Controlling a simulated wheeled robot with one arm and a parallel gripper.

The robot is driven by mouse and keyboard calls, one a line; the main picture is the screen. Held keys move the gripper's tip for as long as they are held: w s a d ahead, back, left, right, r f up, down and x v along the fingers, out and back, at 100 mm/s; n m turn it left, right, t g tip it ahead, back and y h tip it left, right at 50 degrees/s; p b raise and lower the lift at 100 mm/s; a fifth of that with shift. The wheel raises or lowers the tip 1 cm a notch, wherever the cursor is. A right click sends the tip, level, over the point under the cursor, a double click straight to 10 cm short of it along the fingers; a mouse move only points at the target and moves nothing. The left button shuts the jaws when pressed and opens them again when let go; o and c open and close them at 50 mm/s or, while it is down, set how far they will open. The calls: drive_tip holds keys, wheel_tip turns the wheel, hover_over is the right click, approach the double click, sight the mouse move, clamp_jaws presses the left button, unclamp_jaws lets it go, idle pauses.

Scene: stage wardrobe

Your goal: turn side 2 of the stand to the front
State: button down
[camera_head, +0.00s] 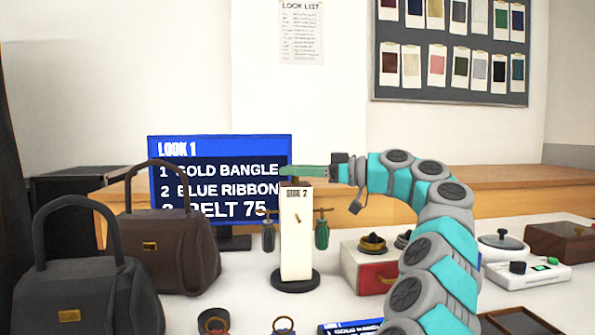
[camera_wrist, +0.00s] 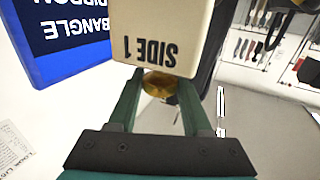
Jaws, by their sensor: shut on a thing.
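The stand (camera_head: 296,245) is a cream upright post on a round black base, standing on the white table in the head view. The face toward the head camera carries a label that looks like SIDE 2. Small hanging items, one dark and one green, hang at its left and right. My gripper (camera_head: 288,172) reaches in from the right at the stand's top. In the wrist view its green fingers (camera_wrist: 158,88) are shut on a brass knob (camera_wrist: 160,82) at the stand. The cream face in that view (camera_wrist: 165,30) reads SIDE 1, upside down.
A blue screen (camera_head: 220,150) stands behind the stand on the left. Two dark handbags (camera_head: 170,245) (camera_head: 85,295) are at left. A red-fronted box (camera_head: 372,278) and a white scale (camera_head: 525,274) are at right. Bangles (camera_head: 283,325) lie in front.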

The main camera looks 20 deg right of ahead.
drive_tip(key=shift+r, duration=0.1)
drive_tip(key=shift+c, duration=1.7)
unclamp_jaws()
drive_tip(key=shift+a, duration=0.1)
drive_tip(key=p+v, duration=0.1)
drive_tip(key=v, duration=0.7)
